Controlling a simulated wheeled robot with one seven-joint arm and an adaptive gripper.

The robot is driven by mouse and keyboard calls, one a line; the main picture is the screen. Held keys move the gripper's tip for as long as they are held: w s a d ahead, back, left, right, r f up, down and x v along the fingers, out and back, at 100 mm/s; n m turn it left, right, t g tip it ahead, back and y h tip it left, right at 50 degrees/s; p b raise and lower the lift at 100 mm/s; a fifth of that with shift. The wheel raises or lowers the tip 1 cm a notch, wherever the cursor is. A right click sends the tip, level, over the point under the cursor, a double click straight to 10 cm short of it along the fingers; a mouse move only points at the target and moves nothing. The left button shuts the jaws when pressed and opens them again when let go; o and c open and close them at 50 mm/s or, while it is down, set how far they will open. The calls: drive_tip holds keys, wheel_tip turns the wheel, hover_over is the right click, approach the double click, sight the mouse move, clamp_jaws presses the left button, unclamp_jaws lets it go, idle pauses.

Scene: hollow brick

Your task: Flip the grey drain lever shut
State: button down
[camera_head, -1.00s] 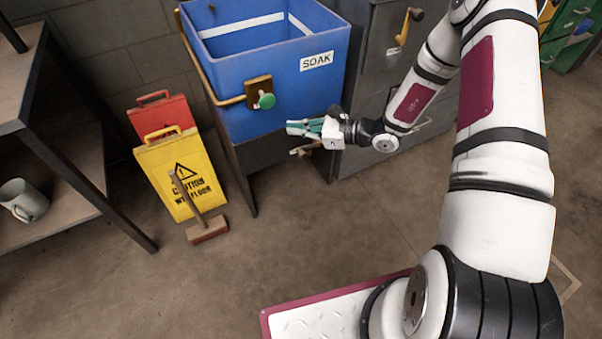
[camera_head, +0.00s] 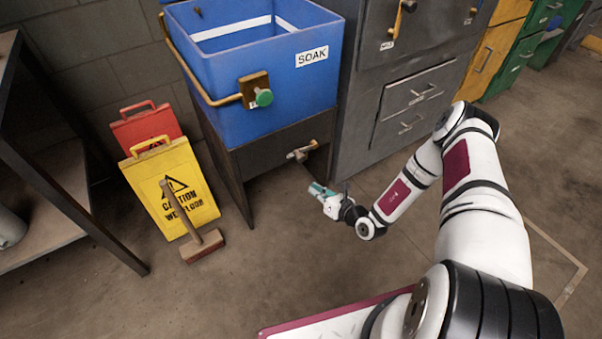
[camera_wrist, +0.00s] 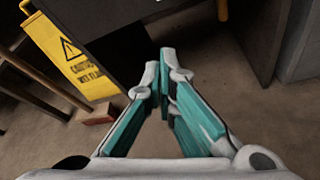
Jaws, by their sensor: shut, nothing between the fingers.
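The grey drain lever (camera_head: 298,155) shows small in the head view, at the end of a brass fitting (camera_head: 313,145) on the dark stand under the blue SOAK tub (camera_head: 225,105). It is too small to tell its exact angle. My gripper (camera_head: 314,189) is below and slightly right of the lever, apart from it. In the wrist view my teal-padded fingers (camera_wrist: 163,62) meet at the tips, with nothing between them. A brass-coloured piece (camera_wrist: 222,9) shows at the top of the wrist view; the lever cannot be made out there.
Grey cabinets (camera_head: 400,105) stand to the right. The floor (camera_head: 270,255) in front is clear.

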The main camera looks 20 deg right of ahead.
drive_tip(key=b+x, duration=0.4)
drive_tip(key=x, duration=0.6)
drive_tip(key=shift+w+d+r+b, duration=0.15)
drive_tip(key=shift+d+r+b, duration=0.2)
drive_tip(key=shift+r, duration=0.6)
drive_tip(key=shift+w+d+r+b, duration=0.15)
drive_tip(key=shift+d+r, duration=0.25)
drive_tip(key=shift+r, duration=0.5)
drive_tip(key=shift+r, duration=0.1)
